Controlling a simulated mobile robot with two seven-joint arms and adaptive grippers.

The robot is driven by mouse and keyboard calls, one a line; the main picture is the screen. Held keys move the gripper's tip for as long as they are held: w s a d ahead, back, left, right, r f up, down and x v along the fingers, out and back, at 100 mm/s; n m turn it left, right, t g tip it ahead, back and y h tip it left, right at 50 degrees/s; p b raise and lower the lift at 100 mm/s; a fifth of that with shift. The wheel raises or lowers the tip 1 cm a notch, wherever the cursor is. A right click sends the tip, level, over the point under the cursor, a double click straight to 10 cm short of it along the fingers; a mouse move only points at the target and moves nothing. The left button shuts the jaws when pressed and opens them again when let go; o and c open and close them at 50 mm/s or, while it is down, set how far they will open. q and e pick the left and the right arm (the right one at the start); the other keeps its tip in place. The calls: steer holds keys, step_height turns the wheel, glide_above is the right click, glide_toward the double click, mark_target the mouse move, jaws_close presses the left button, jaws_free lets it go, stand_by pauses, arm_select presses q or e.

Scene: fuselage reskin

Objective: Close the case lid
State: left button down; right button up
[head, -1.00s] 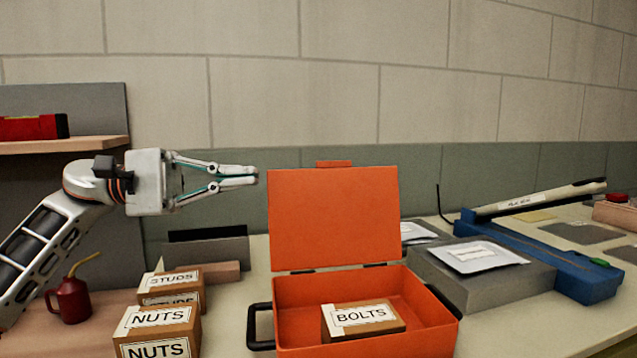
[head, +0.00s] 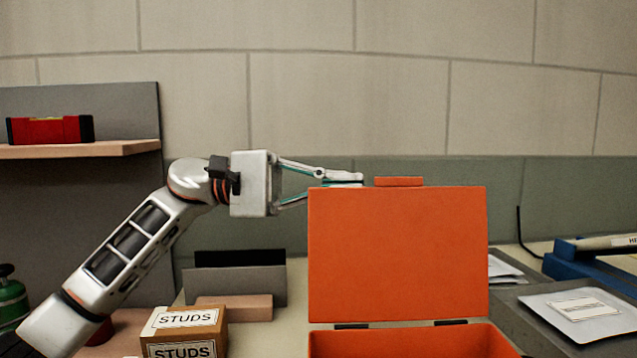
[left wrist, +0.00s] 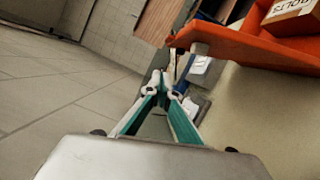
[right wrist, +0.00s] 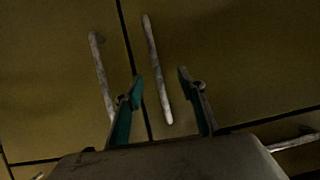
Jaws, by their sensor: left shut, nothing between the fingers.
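The orange case (head: 420,343) is open, with its lid (head: 398,255) standing upright on two dark hinges; a tab (head: 398,181) sits on the lid's top edge. My left gripper (head: 345,181) is shut and empty at the lid's upper left corner. Its fingertips show just above the top edge, and the lid hides part of the lower finger, so the fingers are behind it. In the left wrist view the shut fingers (left wrist: 168,80) point past an orange part of the case (left wrist: 235,48). My right gripper (right wrist: 160,75) is open and empty, facing cabinet doors.
A STUDS box (head: 183,332) and a grey upright holder (head: 236,284) stand left of the case. A shelf with a red level (head: 50,130) is farther left. A pouch (head: 572,315) lies at right. A BOLTS box (left wrist: 288,12) shows in the left wrist view.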

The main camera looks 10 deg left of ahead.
arm_select(q)
steer(key=s+d, duration=0.2)
steer(key=s+d+r, duration=0.1)
steer(key=d, duration=0.1)
steer(key=shift+s+r, duration=0.1)
steer(key=shift+s, duration=0.3)
steer(key=shift+s, duration=0.1)
